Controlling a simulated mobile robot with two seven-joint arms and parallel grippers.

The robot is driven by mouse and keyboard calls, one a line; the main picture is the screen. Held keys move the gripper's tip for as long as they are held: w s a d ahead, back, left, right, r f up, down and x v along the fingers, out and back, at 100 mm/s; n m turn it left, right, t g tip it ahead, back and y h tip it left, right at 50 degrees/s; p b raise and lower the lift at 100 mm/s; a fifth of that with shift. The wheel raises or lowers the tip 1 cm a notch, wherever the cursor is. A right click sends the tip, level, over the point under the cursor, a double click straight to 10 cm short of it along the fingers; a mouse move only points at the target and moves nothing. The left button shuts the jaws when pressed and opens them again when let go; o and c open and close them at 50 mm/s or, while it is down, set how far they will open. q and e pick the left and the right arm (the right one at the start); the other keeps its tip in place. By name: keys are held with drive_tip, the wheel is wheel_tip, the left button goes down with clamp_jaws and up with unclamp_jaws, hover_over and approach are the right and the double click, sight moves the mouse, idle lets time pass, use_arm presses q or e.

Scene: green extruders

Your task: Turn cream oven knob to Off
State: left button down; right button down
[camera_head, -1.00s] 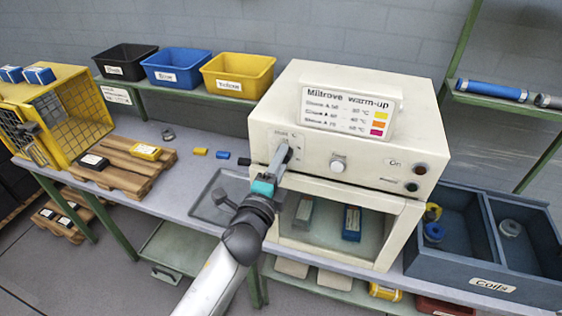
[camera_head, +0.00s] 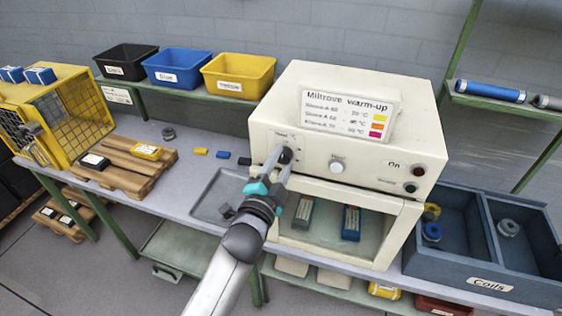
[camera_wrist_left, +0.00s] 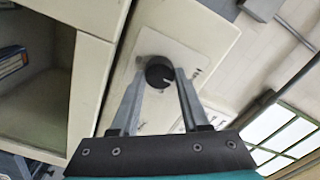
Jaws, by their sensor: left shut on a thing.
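The cream oven (camera_head: 300,100) stands on the bench with an open lower chamber. Its dark round knob (camera_head: 286,156) is at the left of the front panel and also shows in the left wrist view (camera_wrist_left: 156,68), with a small pale pointer mark. My left gripper (camera_head: 280,155) is shut on the knob; in the left wrist view its two fingers (camera_wrist_left: 160,78) lie on either side of the knob. The fingers partly hide the scale around the knob, and its lettering is too small to read. My right gripper is not in view.
A white round button (camera_head: 337,166) and a red and a green lamp (camera_head: 411,187) sit right of the knob. A grey tray (camera_head: 215,195) lies left of the oven. A blue coil bin (camera_head: 455,270) stands to the right.

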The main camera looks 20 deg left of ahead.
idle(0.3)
use_arm(q)
drive_tip(key=shift+c, duration=2)
unclamp_jaws()
drive_tip(key=s+b, duration=0.2)
drive_tip(key=s, duration=1.3)
drive_tip(key=shift+a, duration=0.25)
drive_tip(key=shift+s, duration=0.1)
